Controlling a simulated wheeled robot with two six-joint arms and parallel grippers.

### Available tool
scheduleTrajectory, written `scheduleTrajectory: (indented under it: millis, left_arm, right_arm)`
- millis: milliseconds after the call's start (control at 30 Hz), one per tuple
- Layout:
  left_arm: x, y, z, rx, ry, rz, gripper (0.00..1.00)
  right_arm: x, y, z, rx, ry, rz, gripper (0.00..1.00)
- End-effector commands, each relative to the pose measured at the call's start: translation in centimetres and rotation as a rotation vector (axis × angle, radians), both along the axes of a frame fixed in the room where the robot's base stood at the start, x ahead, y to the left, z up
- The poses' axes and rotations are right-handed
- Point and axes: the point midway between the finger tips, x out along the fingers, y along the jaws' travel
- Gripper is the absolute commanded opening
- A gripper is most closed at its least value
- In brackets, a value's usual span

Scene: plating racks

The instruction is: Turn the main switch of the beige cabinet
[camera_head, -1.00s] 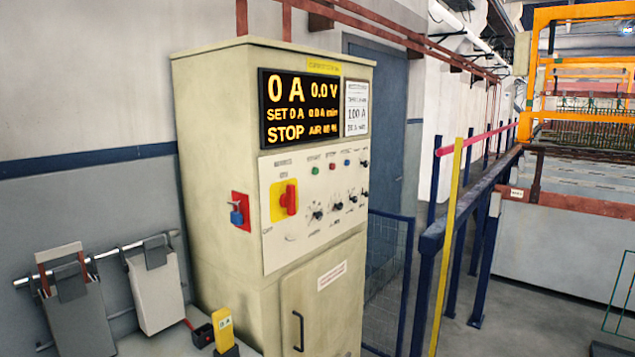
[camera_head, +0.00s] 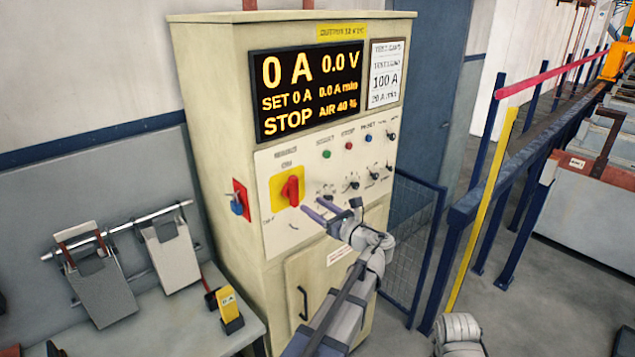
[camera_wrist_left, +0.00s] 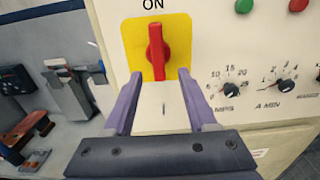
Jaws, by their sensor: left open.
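The beige cabinet (camera_head: 228,100) stands against the wall in the head view. Its main switch is a red handle (camera_head: 290,190) on a yellow plate (camera_head: 277,186), with the handle near upright. The left wrist view shows the handle (camera_wrist_left: 156,50) pointing up toward the word ON, on its yellow plate (camera_wrist_left: 181,30). My left gripper (camera_head: 316,212) is open, its two purple fingers below and right of the switch in the head view. In the wrist view its fingers (camera_wrist_left: 156,85) lie on either side below the handle, apart from it. My right gripper is not in view.
Buttons and knobs (camera_head: 351,182) sit right of the switch. A red box with a blue knob (camera_head: 240,204) is on the cabinet's side. A yellow meter (camera_head: 229,304) stands on the bench at left. A blue rail (camera_head: 500,180) runs at right.

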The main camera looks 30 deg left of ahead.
Motion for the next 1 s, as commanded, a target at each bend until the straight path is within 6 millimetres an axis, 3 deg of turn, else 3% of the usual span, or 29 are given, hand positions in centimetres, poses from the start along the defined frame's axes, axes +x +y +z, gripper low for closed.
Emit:
scheduleTrajectory:
  millis: [167,633,1000]
  left_arm:
    - [0.2,0.4,0.0,0.005,0.003,0.002,0.57]
    - [2.6,6.3,0.0,0.002,0.001,0.003,0.57]
    - [3.0,7.3,0.0,0.0,0.001,0.0,0.57]
  right_arm:
    - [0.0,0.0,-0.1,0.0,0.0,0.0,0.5]
    - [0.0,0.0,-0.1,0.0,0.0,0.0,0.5]
    - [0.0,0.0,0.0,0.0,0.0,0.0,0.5]
